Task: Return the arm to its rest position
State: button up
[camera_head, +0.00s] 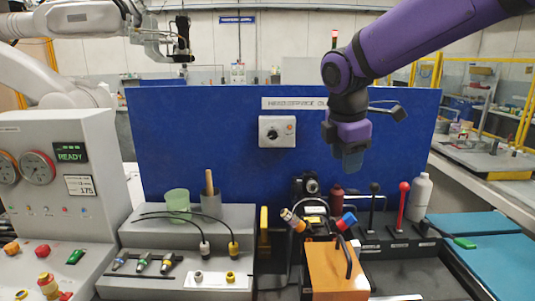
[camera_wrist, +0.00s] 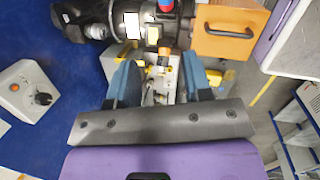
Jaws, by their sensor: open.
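My purple arm (camera_head: 425,35) reaches in from the upper right in the head view. My gripper (camera_head: 350,160) hangs down in front of the blue back panel (camera_head: 200,130), above the bench. In the wrist view my gripper (camera_wrist: 160,75) shows two blue fingers spread apart with nothing held between them. Bench items show beyond the gap, well away from the fingertips. The fingertips are small in the head view.
Below stand an orange box (camera_head: 335,272), a red-knobbed lever (camera_head: 403,205), a black-knobbed lever (camera_head: 373,205) and a white bottle (camera_head: 420,195). A switch box (camera_head: 277,131) is on the panel. A white robot arm (camera_head: 70,20) is at upper left. Space above the panel is open.

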jog(key=s+d+m+t, duration=0.1)
jog(key=s+d+m, duration=0.6)
jog(key=s+m, duration=0.3)
jog(key=s+d+m+t+y, duration=0.1)
jog(key=s+d+m+t, duration=0.1)
jog(key=s+d+m, duration=0.5)
jog(key=s+m, duration=0.3)
jog(key=s, duration=0.3)
jog(key=shift+r+y, duration=0.3)
